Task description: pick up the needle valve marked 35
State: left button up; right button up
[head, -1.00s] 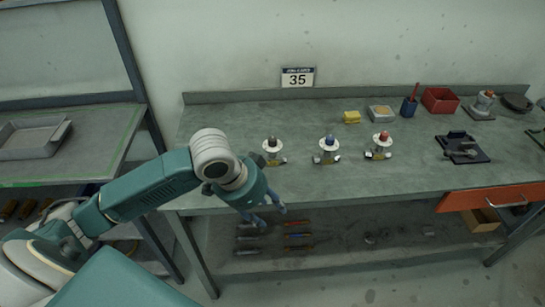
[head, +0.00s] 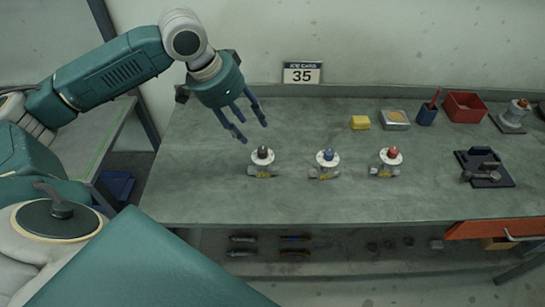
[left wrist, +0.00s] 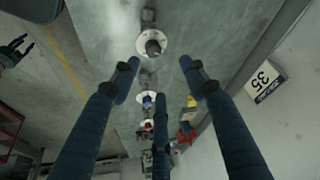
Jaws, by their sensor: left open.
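Three small valves with white round flanges stand in a row on the workbench: a dark-capped valve (head: 263,160), a blue-capped valve (head: 326,164) and a red-capped valve (head: 388,163). No number can be read on any of them. A "35" sign (head: 302,73) is on the wall behind. My left gripper (head: 251,131) is open and empty, above and behind the dark-capped valve, apart from it. In the left wrist view its fingers (left wrist: 159,75) are spread, with the dark-capped valve (left wrist: 152,44) beyond them. What looks like my right gripper (left wrist: 13,52) is small at the left edge there.
The workbench (head: 210,195) is clear around the valves. A yellow block (head: 360,122), a tray (head: 395,119), a blue cup (head: 427,115) and a red bin (head: 464,107) stand at the back right. A dark plate (head: 487,172) with a tool lies farther right. An orange drawer (head: 490,228) is below.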

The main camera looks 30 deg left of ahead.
aim_at(262, 150)
pick_arm(q)
jog(key=f, duration=0.3)
jog(key=shift+w+d+f+p, duration=0.1)
jog(key=shift+d+f+p, duration=0.2)
jog(key=shift+d+f, duration=0.1)
jog(key=shift+w+f, duration=0.15)
jog(key=shift+f, duration=0.15)
jog(key=p+x, duration=0.1)
jog(key=x, duration=0.3)
jog(key=shift+d+f+p, duration=0.2)
jog(key=shift+f+p, duration=0.05)
jog(key=shift+p, duration=0.1)
jog(key=shift+f, duration=0.25)
jog(key=shift+w+f, duration=0.1)
jog(key=shift+c, duration=0.8)
jog(key=c, duration=0.9)
grip_shut()
pick_arm(e)
jog(key=shift+g, duration=0.3)
jog(key=s, duration=0.1)
jog(key=s+r, duration=0.1)
jog(key=s, duration=0.1)
jog(key=s+r, duration=0.1)
jog(key=s, duration=0.1)
jog(key=shift+a+r, duration=0.1)
jog(key=shift+a, duration=0.05)
